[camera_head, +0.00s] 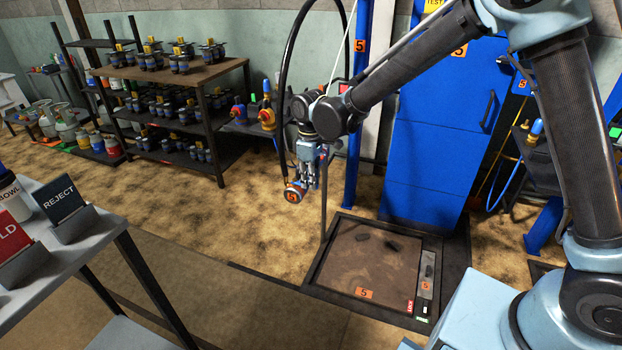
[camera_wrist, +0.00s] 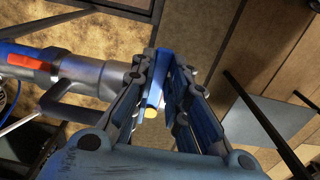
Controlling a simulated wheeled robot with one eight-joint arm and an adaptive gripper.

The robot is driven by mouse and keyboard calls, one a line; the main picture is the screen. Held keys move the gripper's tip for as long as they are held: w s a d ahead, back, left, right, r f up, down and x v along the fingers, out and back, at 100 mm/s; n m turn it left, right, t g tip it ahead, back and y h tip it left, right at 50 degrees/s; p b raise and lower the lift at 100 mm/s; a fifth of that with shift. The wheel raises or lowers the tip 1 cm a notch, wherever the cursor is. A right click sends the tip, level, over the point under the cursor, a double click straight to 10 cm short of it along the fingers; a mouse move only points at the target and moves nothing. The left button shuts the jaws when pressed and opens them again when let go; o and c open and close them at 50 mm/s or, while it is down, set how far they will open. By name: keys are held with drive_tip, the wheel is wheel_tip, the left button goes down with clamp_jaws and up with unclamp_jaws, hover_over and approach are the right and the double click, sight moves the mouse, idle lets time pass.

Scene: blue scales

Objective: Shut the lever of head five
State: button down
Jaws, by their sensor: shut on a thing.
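Head five hangs on a black hose in the head view, with an orange disc marked 5 (camera_head: 293,193) at its lower end. My gripper (camera_head: 308,180) is right beside it, pointing down, and partly hides the head. In the wrist view, my gripper (camera_wrist: 163,72) is shut on a blue lever (camera_wrist: 153,90) with a yellow end, which lies between the fingers. A silver metal body (camera_wrist: 75,66) with an orange-red band lies left of the fingers. The lever cannot be made out in the head view, so its angle to the head is unclear.
A floor scale (camera_head: 318,274) marked 5 lies below, with a few dark pieces on it. A blue cabinet (camera_head: 440,130) stands behind it. A rack (camera_head: 203,123) of dark containers stands at the left. A table (camera_head: 88,238) with REJECT and HOLD signs is front left.

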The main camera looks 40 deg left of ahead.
drive_tip(key=c, duration=1.6)
unclamp_jaws()
drive_tip(key=shift+o, duration=0.2)
wheel_tip(320, 180, up, 12)
